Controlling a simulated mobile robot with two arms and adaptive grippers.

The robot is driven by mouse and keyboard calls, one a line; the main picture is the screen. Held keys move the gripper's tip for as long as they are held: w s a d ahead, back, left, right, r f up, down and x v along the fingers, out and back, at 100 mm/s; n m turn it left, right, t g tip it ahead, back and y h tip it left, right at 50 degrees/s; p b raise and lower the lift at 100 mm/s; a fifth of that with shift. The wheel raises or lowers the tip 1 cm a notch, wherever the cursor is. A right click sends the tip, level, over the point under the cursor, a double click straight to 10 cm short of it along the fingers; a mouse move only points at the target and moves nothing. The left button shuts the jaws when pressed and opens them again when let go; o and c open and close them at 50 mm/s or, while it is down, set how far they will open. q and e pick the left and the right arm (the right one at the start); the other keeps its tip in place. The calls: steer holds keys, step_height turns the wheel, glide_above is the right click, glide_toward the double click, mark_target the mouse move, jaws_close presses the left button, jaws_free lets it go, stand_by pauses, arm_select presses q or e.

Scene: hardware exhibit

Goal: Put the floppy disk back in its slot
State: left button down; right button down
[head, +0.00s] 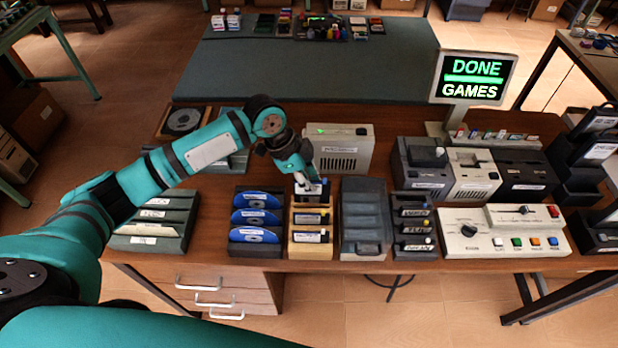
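A wooden rack (309,250) with stepped slots stands near the table's front edge. Dark floppy disks with white labels, such as the front floppy disk (311,237), sit in its front and middle slots. At the rear slot, my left gripper (310,187) points down over another dark floppy disk (309,190) with a pale label. The gripper's fingers are at this disk's top. Whether they are closed on it is too small to tell, and so is how deep the disk sits. My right gripper is out of view.
A rack of blue discs (258,252) stands close on the left, a grey stepped holder (363,250) on the right. A beige box (343,155) stands behind the gripper. A control panel (475,245) and a screen reading "DONE GAMES" (473,79) are farther right.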

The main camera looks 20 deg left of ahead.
mark_target(314, 202)
arm_select(q)
steer(key=shift+f, duration=0.25)
stand_by(0.5)
steer(key=shift+f, duration=0.2)
stand_by(0.4)
steer(key=shift+f+b, duration=1.05)
steer(key=shift+f, duration=1.4)
steer(key=c, duration=1.4)
jaws_free()
